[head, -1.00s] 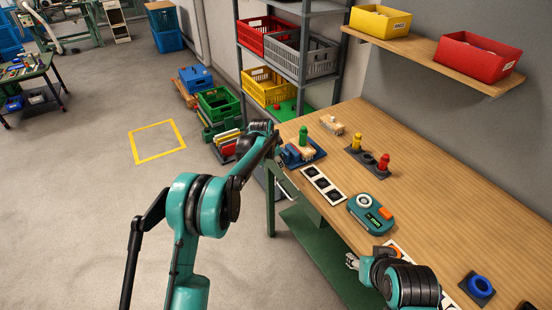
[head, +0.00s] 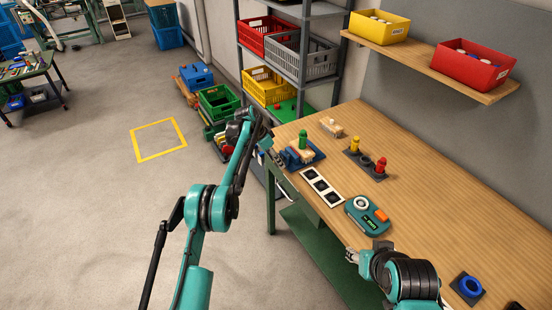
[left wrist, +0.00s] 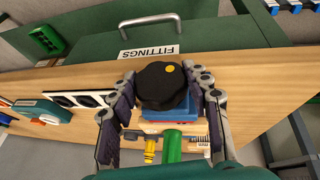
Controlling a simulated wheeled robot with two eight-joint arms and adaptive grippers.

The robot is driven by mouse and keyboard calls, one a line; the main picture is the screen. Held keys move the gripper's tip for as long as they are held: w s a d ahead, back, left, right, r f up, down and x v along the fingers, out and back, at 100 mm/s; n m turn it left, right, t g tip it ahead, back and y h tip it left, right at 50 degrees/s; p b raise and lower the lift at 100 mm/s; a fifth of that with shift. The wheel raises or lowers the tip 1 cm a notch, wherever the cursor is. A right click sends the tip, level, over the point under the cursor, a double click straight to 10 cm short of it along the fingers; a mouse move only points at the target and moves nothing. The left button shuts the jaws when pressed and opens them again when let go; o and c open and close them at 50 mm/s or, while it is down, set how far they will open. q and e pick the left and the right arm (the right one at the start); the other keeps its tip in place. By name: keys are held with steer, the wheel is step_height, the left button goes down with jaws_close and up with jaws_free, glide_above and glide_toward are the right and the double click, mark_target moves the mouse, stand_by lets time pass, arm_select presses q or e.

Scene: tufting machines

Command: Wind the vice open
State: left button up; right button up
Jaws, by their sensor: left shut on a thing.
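The blue vice (head: 291,158) stands at the left end of the wooden bench, with a pale wooden block and a green peg (head: 303,139) at it. In the left wrist view its black round knob (left wrist: 161,85) with a yellow dot faces me, and the blue body (left wrist: 168,114) lies behind it. My left gripper (left wrist: 160,88) is shut on the knob, one finger on each side. In the head view this gripper (head: 268,149) is at the vice's near side, and the knob is hidden there. My right gripper (head: 352,257) is by the bench's front edge, apart from the vice; its fingers are too small to judge.
Next to the vice are a card with black squares (head: 322,187), a teal device (head: 367,215) and a stand with yellow and red pegs (head: 367,162). A blue ring (head: 470,286) lies at the right. A drawer labelled FITTINGS (left wrist: 149,52) is under the bench edge.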

arm_select(q)
steer(key=o, duration=1.2)
steer(key=shift+c, duration=0.2)
steer(key=v, duration=1.2)
